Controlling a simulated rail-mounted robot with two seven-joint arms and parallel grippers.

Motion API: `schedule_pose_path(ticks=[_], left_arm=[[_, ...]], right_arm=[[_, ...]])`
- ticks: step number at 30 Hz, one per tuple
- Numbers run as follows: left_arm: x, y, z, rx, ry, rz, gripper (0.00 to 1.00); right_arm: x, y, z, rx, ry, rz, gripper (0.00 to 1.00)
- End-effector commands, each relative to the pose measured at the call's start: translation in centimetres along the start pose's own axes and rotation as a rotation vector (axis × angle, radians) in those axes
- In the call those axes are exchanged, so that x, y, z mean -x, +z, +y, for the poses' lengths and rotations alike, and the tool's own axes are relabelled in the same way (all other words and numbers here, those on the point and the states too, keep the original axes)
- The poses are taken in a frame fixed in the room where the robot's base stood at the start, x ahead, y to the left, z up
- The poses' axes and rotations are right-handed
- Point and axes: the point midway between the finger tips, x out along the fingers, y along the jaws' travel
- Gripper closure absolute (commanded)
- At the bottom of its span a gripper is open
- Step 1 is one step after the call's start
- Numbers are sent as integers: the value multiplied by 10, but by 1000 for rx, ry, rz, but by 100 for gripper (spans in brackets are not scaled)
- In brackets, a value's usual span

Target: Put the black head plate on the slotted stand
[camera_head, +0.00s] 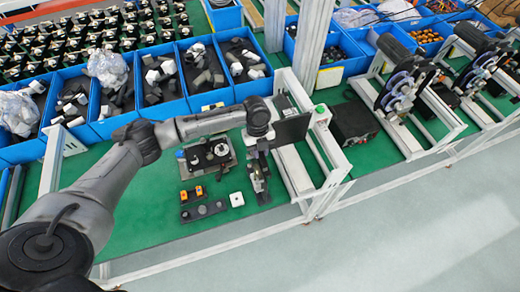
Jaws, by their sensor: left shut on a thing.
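My left arm reaches in from the left, and its gripper (270,142) is over the bench near the middle of the view. A flat black plate (293,130), which looks like the head plate, sits at the jaws, upright or tilted, and the gripper is shut on it. The plate is in front of a white frame (331,170). A dark upright piece (259,178) stands just below the wrist; its details are too small to make out. I cannot tell which of these two is the slotted stand. My right gripper is not in view.
Blue bins (160,83) of black and white parts line the back. A black box (354,122) and disc-bearing frames (400,92) stand to the right.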

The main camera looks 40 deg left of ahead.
Motion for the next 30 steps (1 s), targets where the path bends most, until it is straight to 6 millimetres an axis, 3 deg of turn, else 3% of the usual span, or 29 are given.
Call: schedule_pose_path(ticks=[20, 21, 30], left_arm=[[-1, 1, -1, -1, -4, 0, 100], [-1, 1, -1, -1, -4, 0, 75], [-3, 1, 0, 0, -2, 0, 49]], right_arm=[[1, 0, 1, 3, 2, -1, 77], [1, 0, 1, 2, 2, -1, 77], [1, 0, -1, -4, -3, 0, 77]])
